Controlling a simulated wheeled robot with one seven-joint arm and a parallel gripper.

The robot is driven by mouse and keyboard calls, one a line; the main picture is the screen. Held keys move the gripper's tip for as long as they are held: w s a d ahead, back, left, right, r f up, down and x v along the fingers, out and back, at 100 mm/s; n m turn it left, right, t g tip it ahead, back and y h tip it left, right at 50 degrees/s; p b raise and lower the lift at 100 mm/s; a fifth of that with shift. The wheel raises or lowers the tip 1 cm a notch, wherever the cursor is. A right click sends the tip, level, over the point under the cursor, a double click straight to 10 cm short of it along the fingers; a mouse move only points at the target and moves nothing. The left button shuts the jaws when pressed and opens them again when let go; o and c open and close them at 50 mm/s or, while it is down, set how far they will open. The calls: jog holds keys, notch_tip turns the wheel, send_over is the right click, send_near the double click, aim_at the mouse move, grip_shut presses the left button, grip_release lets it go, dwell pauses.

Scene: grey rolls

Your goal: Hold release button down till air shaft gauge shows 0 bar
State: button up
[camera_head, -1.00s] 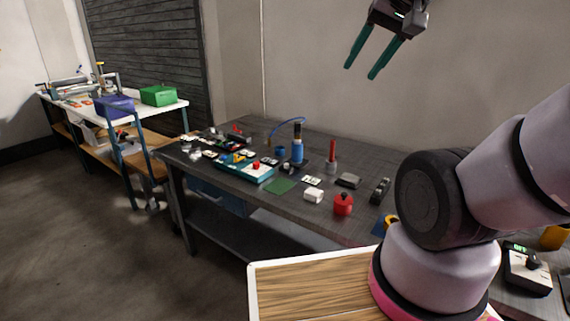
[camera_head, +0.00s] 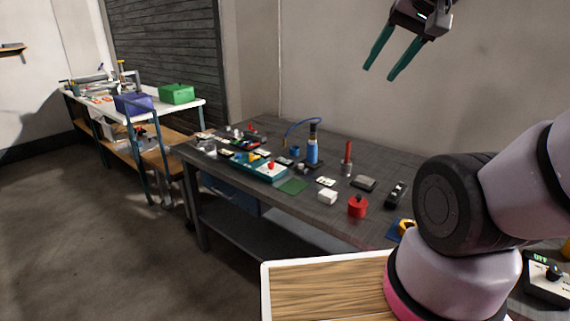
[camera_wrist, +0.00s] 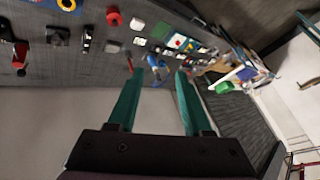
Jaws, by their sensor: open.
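My gripper (camera_head: 379,74) is open and empty, high in front of the bare wall in the head view, above and well apart from the workbench (camera_head: 262,213). Its two teal fingers also show in the wrist view (camera_wrist: 159,73), spread with nothing between them. I cannot make out for certain a release button or an air shaft gauge. A teal tray (camera_head: 240,167) on the bench has a red knob (camera_head: 271,165) on it. A small device (camera_head: 548,287) with a green display and a black knob stands at the right edge, cut off by the frame.
The bench also holds a blue bottle (camera_head: 312,150), a red canister (camera_head: 357,207), a white block (camera_head: 327,197) and a green mat (camera_head: 293,186). A shelf table with green (camera_head: 176,94) and purple (camera_head: 132,103) bins stands back left. The floor (camera_head: 90,240) at left is clear.

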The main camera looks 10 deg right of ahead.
grip_shut()
dwell(1.7)
